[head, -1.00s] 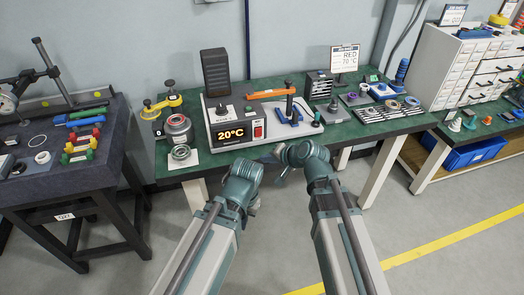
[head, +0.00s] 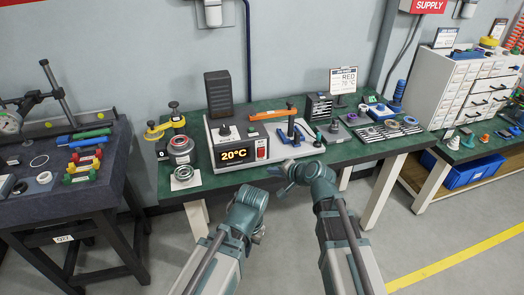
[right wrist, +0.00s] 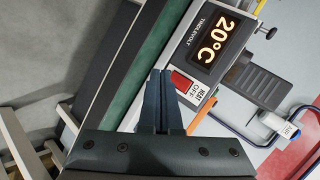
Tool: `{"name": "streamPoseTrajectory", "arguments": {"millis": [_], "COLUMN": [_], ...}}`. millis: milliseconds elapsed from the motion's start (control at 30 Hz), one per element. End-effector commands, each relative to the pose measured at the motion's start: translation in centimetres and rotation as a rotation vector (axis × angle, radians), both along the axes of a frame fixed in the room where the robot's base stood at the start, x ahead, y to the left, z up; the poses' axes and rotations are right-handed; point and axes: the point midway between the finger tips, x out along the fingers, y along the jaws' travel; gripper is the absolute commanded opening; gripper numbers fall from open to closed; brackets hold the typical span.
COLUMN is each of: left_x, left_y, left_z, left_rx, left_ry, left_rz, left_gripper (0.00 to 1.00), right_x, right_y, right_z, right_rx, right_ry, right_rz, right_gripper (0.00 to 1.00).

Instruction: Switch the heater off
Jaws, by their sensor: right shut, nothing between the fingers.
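The heater (head: 221,162) is a light grey unit on the green bench, with a lit orange display (head: 234,155) reading 20°C. Its red switch (head: 262,150) is right of the display. In the right wrist view the red switch (right wrist: 181,81) sits beside a label (right wrist: 198,91) whose readable words are HEAT and OFF. My right gripper (head: 278,176) is in front of the bench, below and right of the switch. Its shut, empty fingertips (right wrist: 161,74) appear close to the switch in the wrist view; I cannot tell whether they touch. My left arm shows, but its gripper is hidden.
A round metal fixture (head: 181,150) and a ring on a white pad (head: 185,177) stand left of the heater. A blue-based press (head: 294,136) stands to its right. A dark side table (head: 65,195) is at left. The floor in front is clear.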

Motion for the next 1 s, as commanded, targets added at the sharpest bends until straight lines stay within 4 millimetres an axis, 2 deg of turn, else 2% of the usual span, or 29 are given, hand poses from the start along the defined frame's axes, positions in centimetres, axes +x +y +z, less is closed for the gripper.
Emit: {"name": "streamPoseTrajectory", "arguments": {"millis": [300,500,1000], "left_x": [0.0,0.0,0.0], "left_y": [0.0,0.0,0.0], "left_z": [0.6,0.8,0.8], "left_rx": [0.000,0.000,0.000], "left_ry": [0.000,0.000,0.000], "left_rz": [0.000,0.000,0.000], "left_gripper": [0.00,0.00,0.00], "right_x": [4.4,6.2,6.4], "right_y": [1.4,2.0,2.1], "right_z": [0.6,0.8,0.8], "right_rx": [0.001,0.001,0.000], "right_ry": [-0.001,-0.001,0.000], "right_rz": [0.000,0.000,0.000], "right_gripper": [0.00,0.00,0.00]}}
